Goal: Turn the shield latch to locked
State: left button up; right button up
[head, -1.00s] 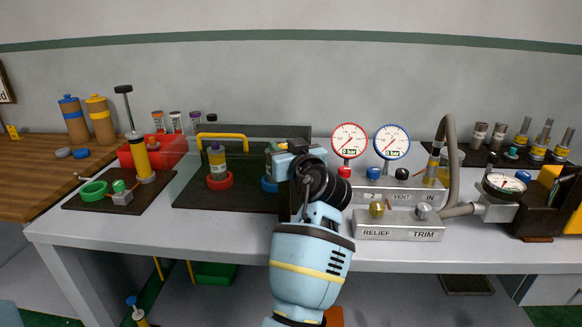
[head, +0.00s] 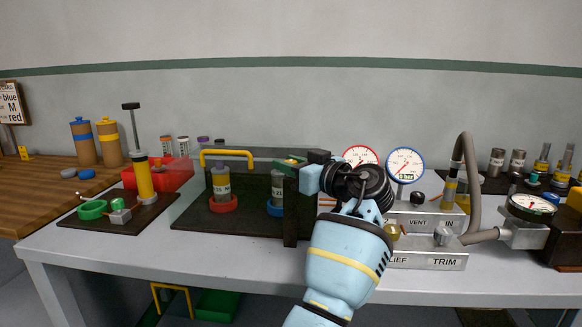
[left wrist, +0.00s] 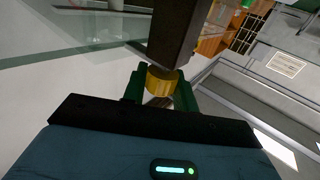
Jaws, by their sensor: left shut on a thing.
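My right gripper is not in view.
Two gauges (head: 405,165) and the grey valve blocks (head: 430,260) stand close to the right of my left arm. A hand pump (head: 144,180) on a dark mat and a red bin (head: 178,172) are at the left. The bench's front strip is clear at left.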

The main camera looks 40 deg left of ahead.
pick_arm(q)
jog(key=shift+r, duration=0.2)
jog(key=o, duration=0.9)
jog(key=shift+a, duration=0.1)
jog(key=shift+o, duration=0.2)
jog(key=shift+f, duration=0.1)
jog(key=d, duration=0.8)
jog(key=shift+s, duration=0.45)
